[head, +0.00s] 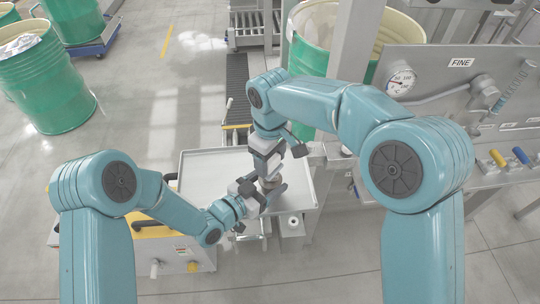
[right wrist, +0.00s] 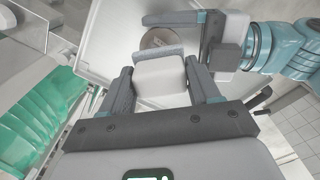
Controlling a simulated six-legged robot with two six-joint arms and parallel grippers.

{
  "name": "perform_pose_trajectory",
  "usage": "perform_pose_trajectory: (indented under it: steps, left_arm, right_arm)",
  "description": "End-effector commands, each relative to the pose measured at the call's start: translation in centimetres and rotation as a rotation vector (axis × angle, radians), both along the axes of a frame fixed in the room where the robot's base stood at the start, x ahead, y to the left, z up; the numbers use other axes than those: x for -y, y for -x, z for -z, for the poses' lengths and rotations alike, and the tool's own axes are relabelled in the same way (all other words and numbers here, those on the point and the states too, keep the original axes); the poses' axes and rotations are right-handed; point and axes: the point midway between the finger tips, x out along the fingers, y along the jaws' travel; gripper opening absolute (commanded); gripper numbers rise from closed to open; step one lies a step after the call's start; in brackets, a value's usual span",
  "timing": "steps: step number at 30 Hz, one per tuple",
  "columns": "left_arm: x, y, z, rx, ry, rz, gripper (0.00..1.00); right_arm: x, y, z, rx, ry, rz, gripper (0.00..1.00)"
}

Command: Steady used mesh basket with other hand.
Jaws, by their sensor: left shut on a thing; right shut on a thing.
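The used mesh basket (head: 270,182) is a small, round, greyish piece above the tray, mostly hidden by both grippers. In the right wrist view its round top (right wrist: 155,39) shows beyond a pale block (right wrist: 160,75). My right gripper (head: 267,160) comes from above, and its fingers (right wrist: 160,88) are shut on this pale block; I cannot tell whether the block is part of the basket. My left gripper (head: 262,192) comes in low from the left and is shut at the basket's side. It also shows at the upper right of the right wrist view (right wrist: 205,35).
A pale metal tray (head: 205,165) lies under the grippers. A panel marked FINE (head: 440,85) with a gauge and valves stands at right, beside a steel post (head: 350,45). A green drum (head: 310,45) stands behind. More green drums (head: 40,85) stand at left; the floor between is clear.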

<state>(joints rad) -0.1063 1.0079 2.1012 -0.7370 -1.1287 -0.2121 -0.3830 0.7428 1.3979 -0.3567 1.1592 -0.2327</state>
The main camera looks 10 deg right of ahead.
Motion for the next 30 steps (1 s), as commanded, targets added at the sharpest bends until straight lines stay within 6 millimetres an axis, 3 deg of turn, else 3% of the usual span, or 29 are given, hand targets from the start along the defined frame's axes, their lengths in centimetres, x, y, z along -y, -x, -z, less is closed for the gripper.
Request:
perform_pose_trajectory:
  steps: [7, 20, 30]
  left_arm:
    - [0.0, 0.0, 0.1, -0.002, -0.001, 0.0, 0.33]
    - [0.0, 0.0, 0.1, -0.002, -0.001, 0.0, 0.33]
    - [0.0, 0.0, 0.1, -0.002, -0.001, 0.0, 0.33]
  right_arm:
    - [0.0, 2.3, 0.1, -0.005, 0.002, -0.001, 0.28]
    - [0.0, -1.9, 0.0, -0.002, 0.001, 0.001, 0.28]
    - [0.0, 1.6, 0.1, -0.004, 0.001, -0.001, 0.28]
